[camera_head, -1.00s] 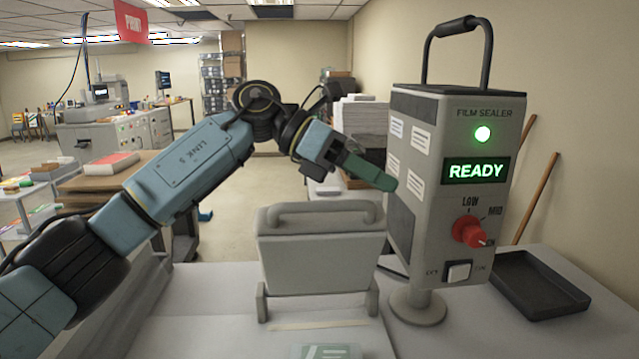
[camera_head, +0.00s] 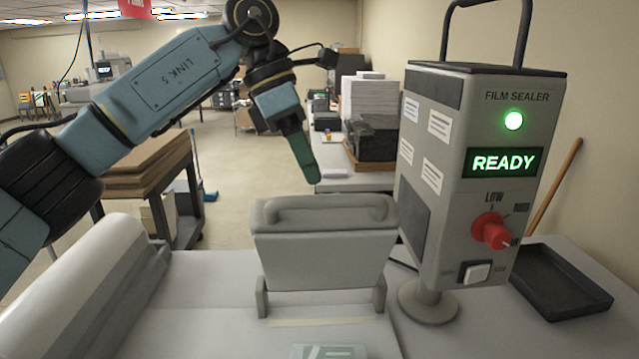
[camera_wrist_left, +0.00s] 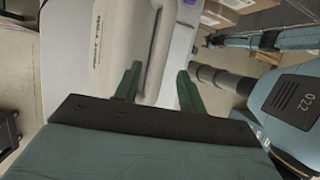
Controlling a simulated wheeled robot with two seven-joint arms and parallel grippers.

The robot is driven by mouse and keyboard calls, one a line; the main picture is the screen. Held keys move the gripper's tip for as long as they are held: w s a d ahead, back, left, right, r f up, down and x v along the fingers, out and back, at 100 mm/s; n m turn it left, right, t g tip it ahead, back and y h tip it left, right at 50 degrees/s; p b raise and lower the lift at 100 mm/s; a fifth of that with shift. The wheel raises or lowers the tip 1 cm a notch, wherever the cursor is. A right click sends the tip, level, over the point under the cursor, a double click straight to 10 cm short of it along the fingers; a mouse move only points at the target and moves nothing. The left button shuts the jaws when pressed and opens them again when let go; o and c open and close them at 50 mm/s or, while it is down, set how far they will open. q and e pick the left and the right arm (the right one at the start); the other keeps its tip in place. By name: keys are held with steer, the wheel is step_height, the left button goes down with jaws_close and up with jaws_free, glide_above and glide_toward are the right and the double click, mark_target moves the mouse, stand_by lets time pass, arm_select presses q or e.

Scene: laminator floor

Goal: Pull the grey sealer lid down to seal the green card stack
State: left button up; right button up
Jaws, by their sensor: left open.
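The grey sealer lid (camera_head: 322,258) stands raised on its hinge brackets, with its thick bar handle along the top edge. The green card stack (camera_head: 329,351) lies in front of it, cut off by the bottom edge of the head view. My left gripper (camera_head: 312,176) is open and empty, fingers pointing down, just above and behind the lid handle in the picture. In the left wrist view its two green fingers (camera_wrist_left: 158,76) are spread, with the lid (camera_wrist_left: 112,45) and its handle close beyond them. I cannot tell any contact. My right gripper is not in view.
The film sealer box (camera_head: 465,170) stands right of the lid, its green display reading READY. A black tray (camera_head: 562,285) lies further right. A large pale roll (camera_head: 85,285) lies at left. Paper stacks and a black machine (camera_head: 372,133) are behind.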

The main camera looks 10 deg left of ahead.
arm_select(q)
steer(key=shift+p+x, duration=0.3)
steer(key=shift+x, duration=1.95)
steer(key=shift+c, duration=0.2)
jaws_close()
